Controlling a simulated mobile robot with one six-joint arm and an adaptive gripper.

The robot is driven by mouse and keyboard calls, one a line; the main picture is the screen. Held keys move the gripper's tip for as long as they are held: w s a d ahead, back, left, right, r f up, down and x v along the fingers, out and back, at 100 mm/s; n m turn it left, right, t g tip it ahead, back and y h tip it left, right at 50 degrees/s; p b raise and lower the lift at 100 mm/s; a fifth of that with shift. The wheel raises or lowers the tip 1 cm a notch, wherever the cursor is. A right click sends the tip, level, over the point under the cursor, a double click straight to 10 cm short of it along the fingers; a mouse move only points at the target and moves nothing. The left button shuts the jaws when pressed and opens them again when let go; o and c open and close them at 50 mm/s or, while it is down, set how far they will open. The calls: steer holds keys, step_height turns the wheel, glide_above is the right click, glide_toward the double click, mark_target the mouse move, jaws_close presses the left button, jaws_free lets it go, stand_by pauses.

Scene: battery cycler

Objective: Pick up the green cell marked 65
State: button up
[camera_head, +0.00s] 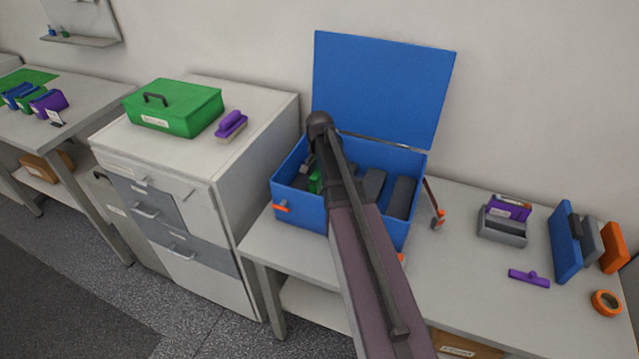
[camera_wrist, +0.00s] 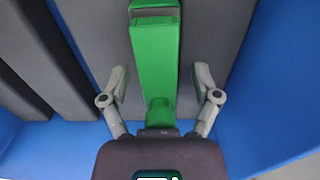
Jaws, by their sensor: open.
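The green cell (camera_wrist: 155,60) stands in the open blue box (camera_head: 300,206) and fills the middle of the wrist view. In the head view only a small part of the green cell (camera_head: 315,183) shows beside my arm. No number can be read on it. My gripper (camera_wrist: 161,82) is open, with one finger on each side of the green cell and a visible gap on both sides. In the head view my arm hides most of the gripper and part of the box's inside.
Dark grey blocks (camera_head: 373,185) stand in the box right of my arm. The box's blue lid (camera_head: 383,90) is raised behind. A green case (camera_head: 174,107) and purple brush (camera_head: 231,124) sit on the cabinet. A grey holder (camera_head: 502,228) and orange tape roll (camera_head: 606,303) are on the bench.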

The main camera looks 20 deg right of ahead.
jaws_close()
stand_by(0.3)
steer(key=shift+r, duration=0.15)
step_height(320, 180, up, 10)
steer(key=p, duration=1)
stand_by(0.9)
